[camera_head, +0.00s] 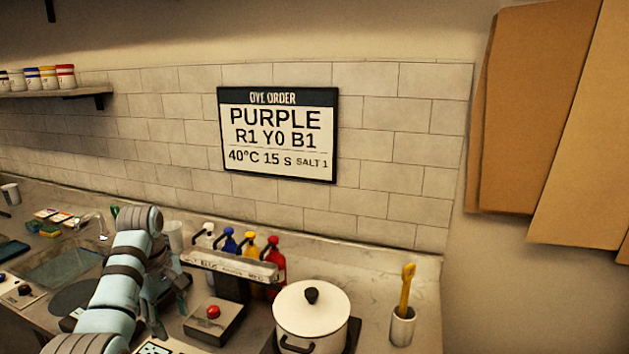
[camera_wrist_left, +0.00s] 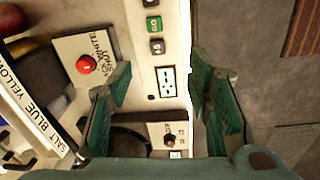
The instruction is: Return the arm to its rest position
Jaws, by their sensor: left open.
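My left arm comes in from the lower left in the head view. Its left gripper (camera_head: 168,302) hangs over the counter, left of the box with a red button (camera_head: 214,311). In the left wrist view the left gripper (camera_wrist_left: 160,100) is open, with its two green-grey fingers spread apart and nothing between them. Below and between the fingers are a white control panel (camera_wrist_left: 170,47) with a green GO button and a small display. The red button (camera_wrist_left: 86,64) sits beside the left finger in that view. My right gripper is not in either view.
A white lidded pot (camera_head: 312,314) stands right of the button box. Pump bottles (camera_head: 229,240) in several colours stand behind a labelled rack (camera_head: 230,264). A cup with a yellow utensil (camera_head: 403,326) is at right. A sink (camera_head: 60,264) lies left. The wall sign (camera_head: 278,134) reads PURPLE.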

